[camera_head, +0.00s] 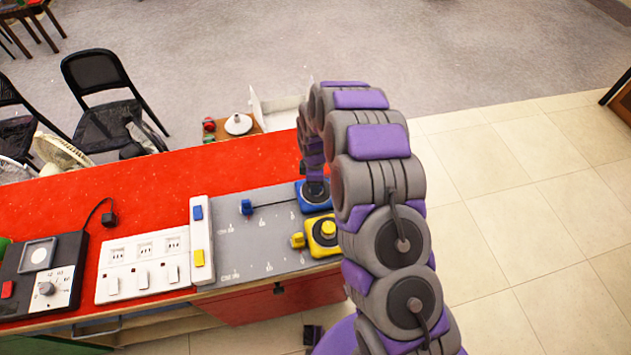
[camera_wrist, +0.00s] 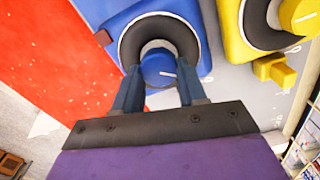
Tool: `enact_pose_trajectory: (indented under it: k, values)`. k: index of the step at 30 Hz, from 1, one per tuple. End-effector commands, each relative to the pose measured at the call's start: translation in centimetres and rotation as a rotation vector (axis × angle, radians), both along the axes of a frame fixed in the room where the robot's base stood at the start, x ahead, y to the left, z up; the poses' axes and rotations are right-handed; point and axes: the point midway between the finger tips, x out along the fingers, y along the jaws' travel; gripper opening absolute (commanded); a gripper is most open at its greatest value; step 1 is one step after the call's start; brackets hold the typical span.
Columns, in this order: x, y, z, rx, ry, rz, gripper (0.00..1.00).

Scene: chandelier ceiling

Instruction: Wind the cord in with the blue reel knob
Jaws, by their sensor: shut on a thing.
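The blue reel (camera_head: 316,197) sits at the far right end of the grey board, partly hidden by my arm. In the wrist view it is a blue base (camera_wrist: 103,12) with a dark ring (camera_wrist: 133,42) around a blue knob (camera_wrist: 158,66). My gripper (camera_wrist: 158,74) is shut on this knob, one finger on each side. A white line marks the knob's top. In the head view my gripper's fingers and the knob are hidden or too small to make out. A dark cord (camera_head: 275,205) runs left from the blue reel to a small blue block (camera_head: 246,207) on the board.
A yellow reel (camera_head: 322,233) and yellow block (camera_head: 297,240) sit close in front of the blue reel. The grey board (camera_head: 250,250) lies on a red counter (camera_head: 150,185). White switch panels (camera_head: 143,265) stand to the left. Tiled floor (camera_head: 510,200) is open at right.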

Motion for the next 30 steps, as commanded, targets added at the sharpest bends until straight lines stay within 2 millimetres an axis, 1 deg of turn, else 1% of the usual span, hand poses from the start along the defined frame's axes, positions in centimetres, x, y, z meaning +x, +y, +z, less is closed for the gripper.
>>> enact_pose_trajectory:
  k: [30]
  values:
    - [0.85,-0.12,0.18,0.004,-0.006,-0.964,0.11]
